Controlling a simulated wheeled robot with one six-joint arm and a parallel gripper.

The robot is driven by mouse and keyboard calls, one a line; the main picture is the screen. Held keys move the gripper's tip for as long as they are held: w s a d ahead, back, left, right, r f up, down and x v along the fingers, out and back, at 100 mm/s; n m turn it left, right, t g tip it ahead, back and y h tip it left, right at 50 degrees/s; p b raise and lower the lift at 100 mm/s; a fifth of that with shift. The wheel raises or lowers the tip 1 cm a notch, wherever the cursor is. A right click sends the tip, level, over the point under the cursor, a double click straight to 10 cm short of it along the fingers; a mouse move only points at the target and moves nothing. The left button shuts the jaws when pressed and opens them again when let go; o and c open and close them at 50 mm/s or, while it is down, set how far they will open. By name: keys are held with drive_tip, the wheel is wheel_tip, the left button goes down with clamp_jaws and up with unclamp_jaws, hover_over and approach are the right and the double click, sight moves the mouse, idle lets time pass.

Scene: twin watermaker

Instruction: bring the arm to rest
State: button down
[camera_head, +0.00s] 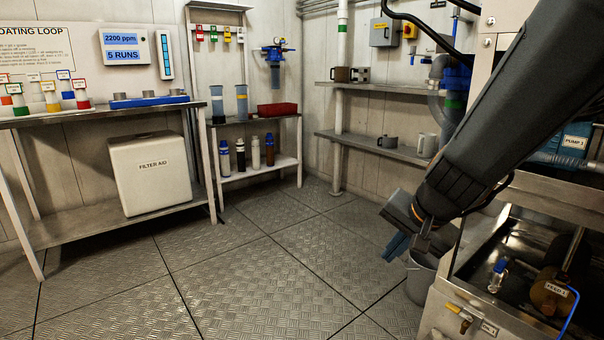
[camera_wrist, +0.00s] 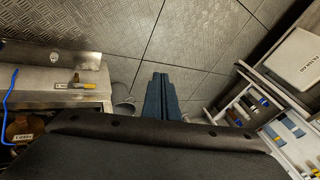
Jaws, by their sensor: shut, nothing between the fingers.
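My gripper (camera_head: 395,246) hangs at the end of my dark arm on the right of the head view, pointing down and left above the floor. Its blue fingers are together and hold nothing. In the wrist view the shut fingers (camera_wrist: 160,97) point at the bare metal floor. The gripper is left of the steel sink unit (camera_head: 440,306) and close to a grey bucket (camera_head: 421,280) that stands on the floor, partly hidden behind the gripper and the unit. I cannot tell the exact gap between them.
A bench (camera_head: 90,234) with a filter aid box (camera_head: 150,172) stands at the left. A small shelf with bottles (camera_head: 255,182) and wall shelves with mugs (camera_head: 388,142) are at the back. The middle floor (camera_head: 230,270) is clear. A valve with a blue handle (camera_head: 498,272) is in the sink.

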drive_tip(key=s+a+r+n+g+y, duration=0.1)
drive_tip(key=s+a+n+g, duration=0.1)
drive_tip(key=s+a+n, duration=0.45)
drive_tip(key=s+a+n+g+y, duration=0.1)
drive_tip(key=s+a, duration=0.3)
drive_tip(key=a, duration=0.6)
drive_tip(key=s+a+r+n+g+h, duration=0.1)
drive_tip(key=s+a+n, duration=0.2)
drive_tip(key=s, duration=0.4)
drive_tip(key=s+a+n+g, duration=0.2)
drive_tip(key=s+a+n, duration=0.15)
drive_tip(key=s, duration=0.25)
drive_tip(key=d+r+m+h+p, duration=0.1)
drive_tip(key=d+r+m+p, duration=0.1)
drive_tip(key=d+r+p, duration=0.8)
drive_tip(key=d+r+m+h+p, duration=0.1)
drive_tip(key=d+r+m+p, duration=0.2)
drive_tip(key=d+r+p, duration=0.7)
wheel_tip(320, 180, up, 5)
drive_tip(key=p, duration=1.5)
drive_tip(key=shift+s+d+r+m, duration=0.15)
drive_tip(key=shift+s+d+m, duration=0.1)
drive_tip(key=shift+d+m, duration=0.1)
drive_tip(key=shift+d, duration=0.1)
